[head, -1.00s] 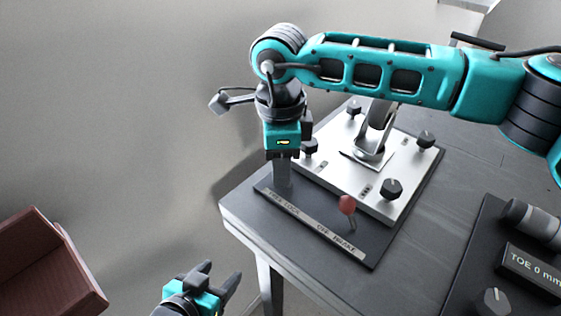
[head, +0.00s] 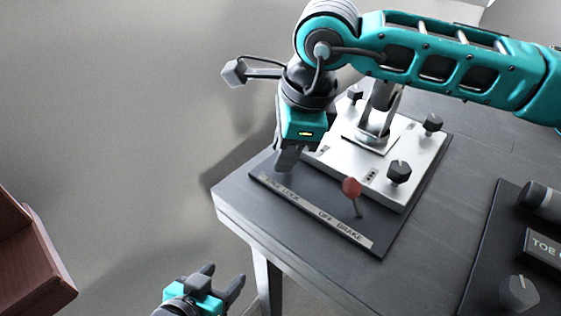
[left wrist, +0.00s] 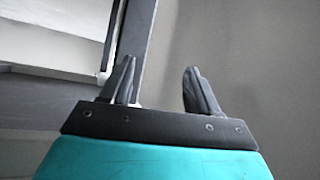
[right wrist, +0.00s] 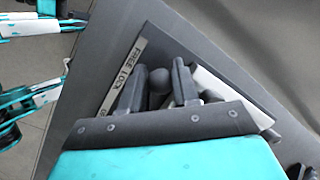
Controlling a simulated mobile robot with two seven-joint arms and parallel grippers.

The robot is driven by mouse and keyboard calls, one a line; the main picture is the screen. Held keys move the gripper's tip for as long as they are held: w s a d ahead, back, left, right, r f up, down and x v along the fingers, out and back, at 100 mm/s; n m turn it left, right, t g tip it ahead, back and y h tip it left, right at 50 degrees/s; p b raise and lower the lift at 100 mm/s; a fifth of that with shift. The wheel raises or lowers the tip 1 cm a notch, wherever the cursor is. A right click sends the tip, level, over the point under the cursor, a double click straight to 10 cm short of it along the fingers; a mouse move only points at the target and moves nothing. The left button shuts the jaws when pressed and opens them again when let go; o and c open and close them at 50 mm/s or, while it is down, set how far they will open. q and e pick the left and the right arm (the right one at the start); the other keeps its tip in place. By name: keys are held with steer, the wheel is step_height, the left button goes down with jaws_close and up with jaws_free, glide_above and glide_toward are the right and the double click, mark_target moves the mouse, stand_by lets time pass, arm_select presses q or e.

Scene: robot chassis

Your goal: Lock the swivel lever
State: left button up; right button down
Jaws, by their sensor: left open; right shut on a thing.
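The swivel lever's dark round knob (right wrist: 158,78) shows between the fingers of my right gripper (right wrist: 160,82), beside the strip (right wrist: 122,75) marked FREE LOCK. My right gripper is shut on this lever. In the head view my right gripper (head: 287,162) reaches down, tilted, to the dark base panel (head: 310,205) behind the FREE end of the label strip; the lever is hidden there. My left gripper (head: 222,284) is open and empty, low beside the table. Its two spread fingers also show in the left wrist view (left wrist: 160,88).
A red-knobbed lever (head: 352,187) stands by the OFF BRAKE label, right of my right gripper. A silver plate (head: 400,148) with black knobs and a caster lies behind. A dark unit marked TOE (head: 500,230) is at right. A reddish-brown box (head: 35,260) is at lower left.

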steer(key=shift+s+d+f+t+y+b, duration=0.25)
steer(key=shift+d+t+y+b, duration=0.1)
steer(key=shift+t+y+b, duration=0.2)
steer(key=shift+s+d+r+t+y, duration=0.1)
steer(key=shift+s+d+t+y, duration=0.15)
steer(key=shift+y, duration=0.25)
steer(key=shift+d+r+t+y, duration=0.1)
steer(key=shift+t+y, duration=0.2)
steer(key=shift+y, duration=0.15)
